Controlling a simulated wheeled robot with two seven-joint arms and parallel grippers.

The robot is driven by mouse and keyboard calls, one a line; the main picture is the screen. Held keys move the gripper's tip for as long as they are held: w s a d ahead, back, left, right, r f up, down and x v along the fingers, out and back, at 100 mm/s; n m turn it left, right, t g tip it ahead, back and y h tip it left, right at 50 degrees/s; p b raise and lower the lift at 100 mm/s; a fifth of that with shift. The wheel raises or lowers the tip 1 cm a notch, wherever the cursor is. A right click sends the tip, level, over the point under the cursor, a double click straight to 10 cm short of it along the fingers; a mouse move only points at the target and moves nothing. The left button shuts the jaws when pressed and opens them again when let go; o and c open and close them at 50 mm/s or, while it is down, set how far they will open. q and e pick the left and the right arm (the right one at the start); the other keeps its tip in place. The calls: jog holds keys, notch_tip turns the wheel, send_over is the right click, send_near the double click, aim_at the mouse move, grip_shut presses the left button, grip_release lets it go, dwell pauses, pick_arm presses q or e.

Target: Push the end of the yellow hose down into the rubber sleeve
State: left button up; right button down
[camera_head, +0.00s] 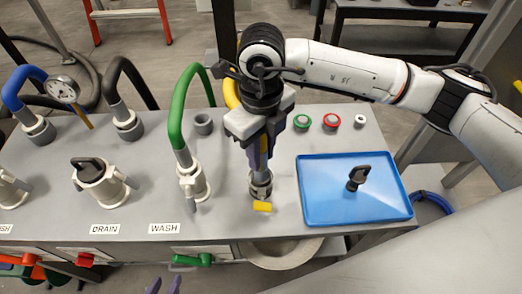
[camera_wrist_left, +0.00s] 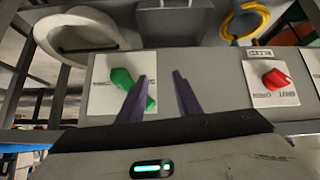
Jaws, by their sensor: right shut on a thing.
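The yellow hose (camera_head: 232,92) arches behind my right gripper (camera_head: 262,160), which points straight down at the counter. The right gripper is shut on the hose's lower part, of which only a sliver shows between the fingers. Just below the fingertips stands a grey ringed fitting (camera_head: 261,184) with a yellow piece at its front. I cannot tell whether the hose end is inside it. An empty grey rubber sleeve (camera_head: 203,123) stands left of the right gripper. My left gripper (camera_head: 163,286) is open and empty at the front, near a green handle (camera_wrist_left: 122,80).
A blue tray (camera_head: 310,208) holding a black-handled tool lies right of the fitting. The green hose (camera_head: 178,125) rises from a white fitting on the left. Red handle (camera_wrist_left: 275,79) and a pale bowl (camera_head: 285,255) are at the counter's front.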

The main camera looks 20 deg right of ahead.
jog(key=shift+f+b, duration=0.7)
jog(key=shift+f, duration=0.1)
jog(key=shift+f+b, duration=0.6)
jog(key=shift+f, duration=0.1)
jog(key=shift+f, duration=0.1)
jog(key=c, duration=1.4)
grip_release()
